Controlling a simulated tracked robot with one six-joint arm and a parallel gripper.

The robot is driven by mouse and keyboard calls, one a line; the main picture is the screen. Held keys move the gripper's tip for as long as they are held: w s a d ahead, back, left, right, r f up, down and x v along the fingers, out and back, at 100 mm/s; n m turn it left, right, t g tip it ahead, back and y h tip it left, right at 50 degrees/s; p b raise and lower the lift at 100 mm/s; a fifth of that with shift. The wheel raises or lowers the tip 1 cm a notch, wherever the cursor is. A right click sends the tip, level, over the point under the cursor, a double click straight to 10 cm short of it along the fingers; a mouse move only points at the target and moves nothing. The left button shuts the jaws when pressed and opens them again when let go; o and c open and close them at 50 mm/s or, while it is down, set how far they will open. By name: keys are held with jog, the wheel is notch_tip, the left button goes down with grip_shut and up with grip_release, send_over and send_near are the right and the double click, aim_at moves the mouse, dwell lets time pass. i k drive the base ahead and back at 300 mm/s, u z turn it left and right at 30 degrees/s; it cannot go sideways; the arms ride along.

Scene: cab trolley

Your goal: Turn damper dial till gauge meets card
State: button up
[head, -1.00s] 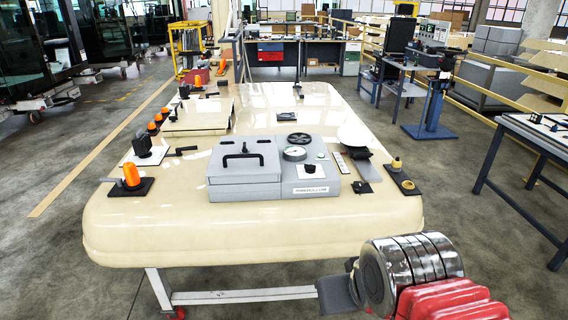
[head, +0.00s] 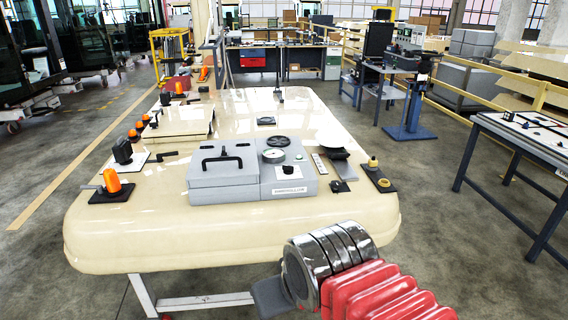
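The grey control box sits on the cream trolley top (head: 130,240). Its right panel (head: 305,188) carries a round white-faced gauge (head: 273,156), a small dark dial knob (head: 288,169) and a white label strip with dark lettering (head: 290,190). A black wheel (head: 276,141) is behind the gauge. A narrow white card-like strip (head: 318,163) lies right of the panel. The gauge's needle and marks are too small to read. My arm shows at the lower right, in front of the trolley and apart from the box. Its dark end part (head: 270,298) shows no clear fingers.
A grey lid with a black handle (head: 222,160) forms the box's left half. Orange lamps (head: 111,181) stand along the left edge. A dark pad with yellow knobs (head: 380,178) lies at the right. The front strip of the top is clear.

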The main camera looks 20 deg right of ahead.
aim_at(288, 169)
jog(key=z, duration=0.05)
jog(key=i, duration=1)
jog(key=u, duration=0.05)
